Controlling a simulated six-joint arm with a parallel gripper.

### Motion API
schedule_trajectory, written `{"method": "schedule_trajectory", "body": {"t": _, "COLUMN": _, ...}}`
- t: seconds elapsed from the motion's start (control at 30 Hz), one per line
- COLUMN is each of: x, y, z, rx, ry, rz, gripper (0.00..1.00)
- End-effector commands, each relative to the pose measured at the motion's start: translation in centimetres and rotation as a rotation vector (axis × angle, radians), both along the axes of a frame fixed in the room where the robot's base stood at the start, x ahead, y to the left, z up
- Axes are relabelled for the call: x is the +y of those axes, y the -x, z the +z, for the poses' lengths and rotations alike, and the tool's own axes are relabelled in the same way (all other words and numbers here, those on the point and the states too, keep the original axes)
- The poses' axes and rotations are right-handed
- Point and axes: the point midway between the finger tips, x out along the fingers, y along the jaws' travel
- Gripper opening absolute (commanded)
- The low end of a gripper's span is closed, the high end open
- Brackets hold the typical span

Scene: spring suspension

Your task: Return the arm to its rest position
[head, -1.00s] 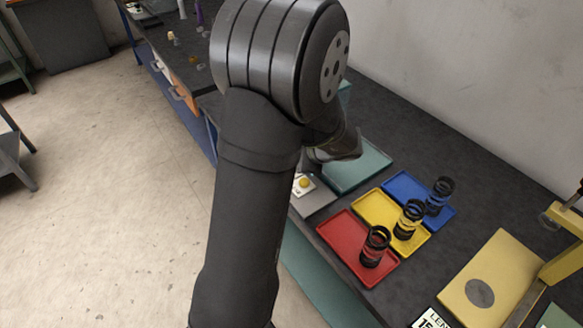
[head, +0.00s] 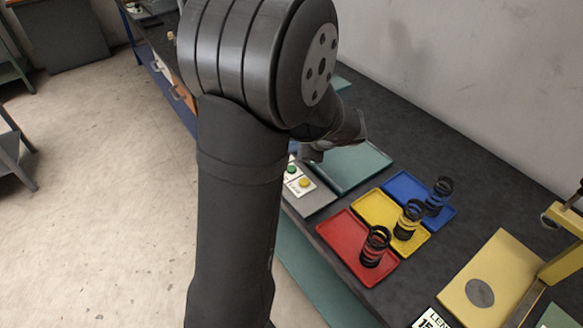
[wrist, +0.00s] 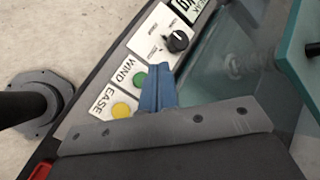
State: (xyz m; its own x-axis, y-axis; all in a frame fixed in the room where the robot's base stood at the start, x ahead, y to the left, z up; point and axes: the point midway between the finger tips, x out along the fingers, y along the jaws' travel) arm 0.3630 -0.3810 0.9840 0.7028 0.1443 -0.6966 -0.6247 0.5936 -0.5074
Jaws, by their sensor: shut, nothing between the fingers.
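My gripper (wrist: 158,88) is shut and empty; its blue fingers meet in the wrist view, over the edge of a control panel. In the head view my arm covers much of the scene and the fingers are hard to make out. The panel (wrist: 150,62) has a green WIND button (wrist: 140,80), a yellow EASE button (wrist: 121,110) and a black knob (wrist: 178,41). The yellow button also shows in the head view (head: 305,182). I cannot tell the exact height of the fingers above the panel.
Coil springs stand upright on the red tray (head: 340,232), the yellow tray (head: 366,207) and the blue tray (head: 401,184). A teal plate (head: 352,172) lies behind the panel. A yellow fixture (head: 500,260) stands at the right. Dark bench is bare toward the wall.

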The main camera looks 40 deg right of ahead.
Motion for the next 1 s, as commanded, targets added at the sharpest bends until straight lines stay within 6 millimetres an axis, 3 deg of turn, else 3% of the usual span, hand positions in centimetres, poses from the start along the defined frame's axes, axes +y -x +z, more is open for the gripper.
{"method": "schedule_trajectory", "body": {"t": 0.23, "x": 0.0, "y": 0.0, "z": -0.4, "rx": 0.001, "ry": -0.001, "rz": 0.0, "gripper": 0.0}}
{"method": "schedule_trajectory", "body": {"t": 0.47, "x": 0.0, "y": 0.0, "z": -2.3, "rx": 0.0, "ry": 0.0, "rz": 0.0, "gripper": 0.0}}
{"method": "schedule_trajectory", "body": {"t": 0.73, "x": -0.1, "y": 0.0, "z": 2.4, "rx": -0.002, "ry": 0.004, "rz": 0.001, "gripper": 0.0}}
{"method": "schedule_trajectory", "body": {"t": 1.0, "x": 0.0, "y": 0.0, "z": 3.8, "rx": 0.001, "ry": 0.001, "rz": -0.001, "gripper": 0.0}}
